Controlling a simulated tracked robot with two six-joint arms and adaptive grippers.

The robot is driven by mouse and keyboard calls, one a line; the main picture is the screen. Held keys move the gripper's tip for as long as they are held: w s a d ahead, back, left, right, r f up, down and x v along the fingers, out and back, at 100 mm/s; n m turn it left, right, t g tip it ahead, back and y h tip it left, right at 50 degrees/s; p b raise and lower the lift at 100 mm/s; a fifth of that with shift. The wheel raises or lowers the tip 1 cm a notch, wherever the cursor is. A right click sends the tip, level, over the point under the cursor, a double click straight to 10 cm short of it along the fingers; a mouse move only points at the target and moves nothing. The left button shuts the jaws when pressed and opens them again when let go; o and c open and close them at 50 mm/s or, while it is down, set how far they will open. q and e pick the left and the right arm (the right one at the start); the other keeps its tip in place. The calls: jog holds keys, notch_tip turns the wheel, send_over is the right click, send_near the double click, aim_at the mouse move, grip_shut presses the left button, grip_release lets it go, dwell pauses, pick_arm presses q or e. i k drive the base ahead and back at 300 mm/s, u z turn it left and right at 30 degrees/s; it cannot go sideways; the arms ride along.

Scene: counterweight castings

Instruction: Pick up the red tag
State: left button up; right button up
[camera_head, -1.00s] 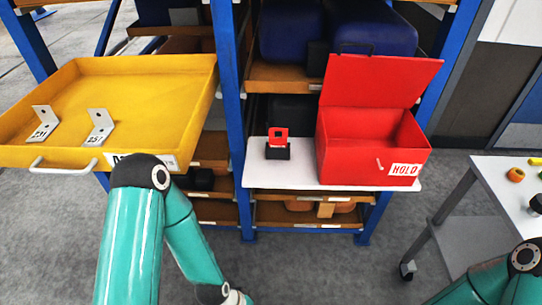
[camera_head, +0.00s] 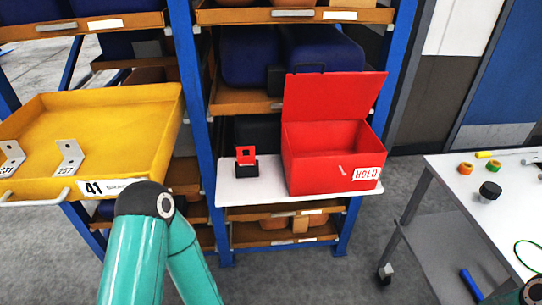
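The red tag (camera_head: 246,155) is a small red piece with a square opening. It stands upright on a small black block (camera_head: 246,170) on the white shelf (camera_head: 250,188). The open red box marked HOLD (camera_head: 312,172) stands on the same shelf, just right of the tag, its lid raised. Part of my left arm shows at lower left, but its gripper is out of the frame. Only a bit of my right arm shows at the bottom right corner, and its gripper is not visible.
A pulled-out yellow drawer (camera_head: 120,135) marked 41, with two angled metal brackets (camera_head: 68,157), juts out at left. A white cart (camera_head: 450,185) at right holds orange rings (camera_head: 466,168), a black knob (camera_head: 490,190) and a green loop. Blue rack posts (camera_head: 196,120) flank the shelf.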

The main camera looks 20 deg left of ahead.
aim_at(250, 160)
jog(key=z, duration=0.2)
jog(key=i, duration=0.95)
jog(key=u, duration=0.55)
